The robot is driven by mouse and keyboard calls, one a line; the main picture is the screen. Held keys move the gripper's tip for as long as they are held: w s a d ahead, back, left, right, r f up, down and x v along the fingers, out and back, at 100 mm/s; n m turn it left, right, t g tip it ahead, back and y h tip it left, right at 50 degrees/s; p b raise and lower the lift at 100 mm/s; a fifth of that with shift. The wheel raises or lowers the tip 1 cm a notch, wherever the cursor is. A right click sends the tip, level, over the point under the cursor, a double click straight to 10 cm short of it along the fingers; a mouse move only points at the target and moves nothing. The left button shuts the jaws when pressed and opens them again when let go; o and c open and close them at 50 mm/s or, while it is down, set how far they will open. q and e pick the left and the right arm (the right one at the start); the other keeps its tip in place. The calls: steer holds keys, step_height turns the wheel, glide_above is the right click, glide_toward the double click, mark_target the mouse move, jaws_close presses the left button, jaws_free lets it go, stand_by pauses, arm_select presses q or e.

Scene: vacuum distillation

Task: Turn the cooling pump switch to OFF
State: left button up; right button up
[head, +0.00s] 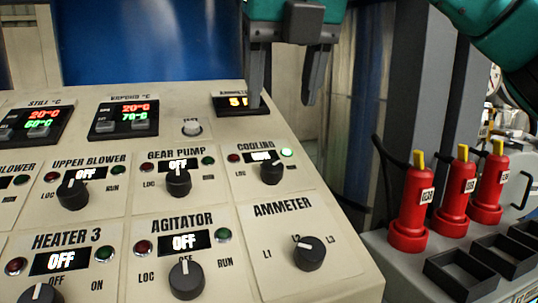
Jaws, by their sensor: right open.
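The cooling pump switch (271,173) is a black knob on the panel's right side, under the "COOLING" label. Its small display (265,156) is lit but too small to read. The green lamp (287,153) beside it glows brightly, and the red lamp (233,157) looks dim. My right gripper (283,103) hangs at the top, above and behind the knob in the picture. Its two fingers are wide apart and empty, clear of the knob. The left finger partly covers the ammeter display (232,101). My left gripper is not in view.
The gear pump knob (178,182) is left of the cooling knob. The agitator knob (186,280) and ammeter knob (309,253) are below. A white button (192,128) is at upper left. Red fittings with yellow tops (409,205) stand right of the panel.

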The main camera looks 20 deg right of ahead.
mark_target(273, 165)
steer(key=x, duration=1)
steer(key=shift+f, duration=0.4)
steer(key=shift+w+f, duration=0.25)
steer(key=shift+f, duration=0.25)
steer(key=shift+c, duration=0.3)
steer(key=c, duration=1)
